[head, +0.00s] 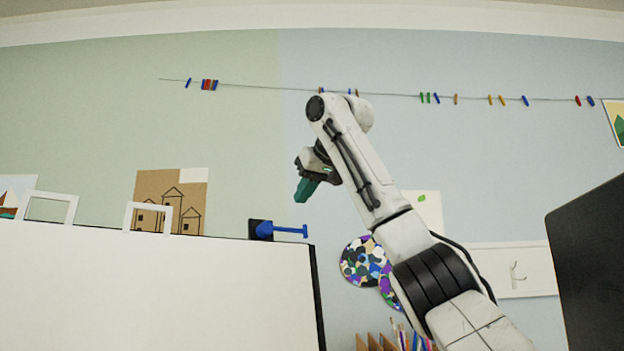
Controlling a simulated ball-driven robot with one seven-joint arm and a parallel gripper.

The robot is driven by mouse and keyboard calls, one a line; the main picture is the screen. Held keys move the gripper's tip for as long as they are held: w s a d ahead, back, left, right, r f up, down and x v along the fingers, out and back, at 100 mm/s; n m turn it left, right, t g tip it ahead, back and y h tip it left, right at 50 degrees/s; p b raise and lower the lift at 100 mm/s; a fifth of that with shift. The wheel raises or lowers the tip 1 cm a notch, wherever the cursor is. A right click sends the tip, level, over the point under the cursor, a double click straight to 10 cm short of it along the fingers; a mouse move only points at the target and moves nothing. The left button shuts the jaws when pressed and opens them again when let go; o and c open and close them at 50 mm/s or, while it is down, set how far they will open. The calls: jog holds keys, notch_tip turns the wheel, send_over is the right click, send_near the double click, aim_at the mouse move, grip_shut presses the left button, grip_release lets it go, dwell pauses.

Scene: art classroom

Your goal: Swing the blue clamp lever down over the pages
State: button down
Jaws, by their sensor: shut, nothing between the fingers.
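The blue clamp lever (288,230) is fixed to a black mount at the top right corner of a large white board or pad (160,290). My gripper (303,194) has green fingers. It is above the lever and a little to its right, pointing down, apart from it. The fingers look shut and empty. The lower part of the white surface is out of view.
Two white frames (131,212) stand at the board's top edge, with a brown house drawing (196,196) behind. A dark panel (590,270) is at the right. Pencils (402,337) show at the bottom. A line with coloured pegs (425,98) crosses the wall. The air around my gripper looks clear.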

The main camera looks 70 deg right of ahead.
jog(key=shift+w+d+f, duration=0.25)
jog(key=shift+w+f, duration=0.1)
jog(key=shift+f, duration=0.5)
jog(key=shift+w+d+f, duration=0.2)
jog(key=shift+w+f, duration=0.1)
jog(key=shift+f, duration=0.55)
jog(key=shift+w+d+f, duration=0.25)
jog(key=shift+w+f, duration=0.1)
jog(key=shift+f, duration=0.5)
